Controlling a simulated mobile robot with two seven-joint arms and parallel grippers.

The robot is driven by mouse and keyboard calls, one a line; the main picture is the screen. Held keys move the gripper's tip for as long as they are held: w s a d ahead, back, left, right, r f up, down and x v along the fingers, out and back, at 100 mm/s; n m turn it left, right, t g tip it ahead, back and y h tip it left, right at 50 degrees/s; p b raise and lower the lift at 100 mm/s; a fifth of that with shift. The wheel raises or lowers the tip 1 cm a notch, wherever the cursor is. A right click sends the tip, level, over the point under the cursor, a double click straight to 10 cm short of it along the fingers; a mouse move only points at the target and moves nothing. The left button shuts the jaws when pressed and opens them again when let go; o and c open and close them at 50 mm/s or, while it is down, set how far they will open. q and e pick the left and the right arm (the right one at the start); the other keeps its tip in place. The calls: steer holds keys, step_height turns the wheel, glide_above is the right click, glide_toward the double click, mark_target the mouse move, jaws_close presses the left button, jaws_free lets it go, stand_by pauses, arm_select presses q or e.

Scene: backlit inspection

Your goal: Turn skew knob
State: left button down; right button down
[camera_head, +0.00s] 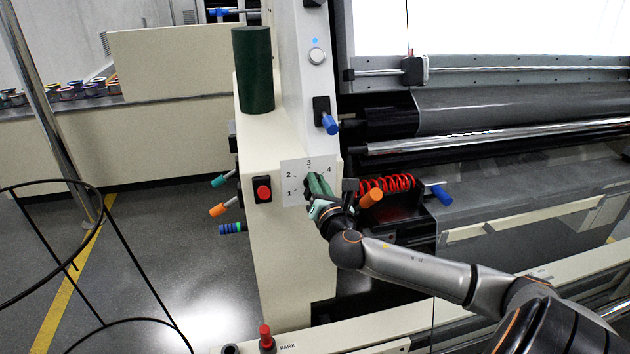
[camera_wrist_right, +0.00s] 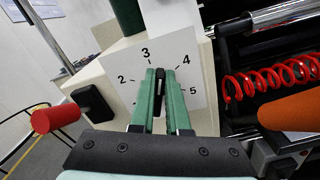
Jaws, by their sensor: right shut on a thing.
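The skew knob, a narrow black knob (camera_wrist_right: 160,78), sits in front of a white dial plate (camera_wrist_right: 188,58) numbered in an arc. Its top shows just below and right of the 3 in the right wrist view. The dial plate also shows in the head view (camera_head: 293,170), on the cream machine panel. My right gripper (camera_wrist_right: 160,82) has its two green fingers shut on the knob, one on each side. In the head view my right gripper (camera_head: 318,186) hides the knob and part of the dial. My left gripper is in neither view.
Several coloured levers (camera_head: 219,210) stick out at the panel's left. A dark green cylinder (camera_head: 254,70) stands above.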

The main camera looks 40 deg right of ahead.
steer(key=shift+s+d+f+m, duration=0.15)
steer(key=shift+f+m, duration=0.4)
steer(key=shift+m, duration=2.65)
steer(key=shift+s+d+f+m, duration=0.15)
steer(key=shift+f+m, duration=0.45)
steer(key=shift+m, duration=2.6)
steer(key=shift+d+f+m, duration=0.2)
steer(key=shift+f+m, duration=0.35)
steer(key=shift+m, duration=2.65)
steer(key=c, duration=0.9)
jaws_free()
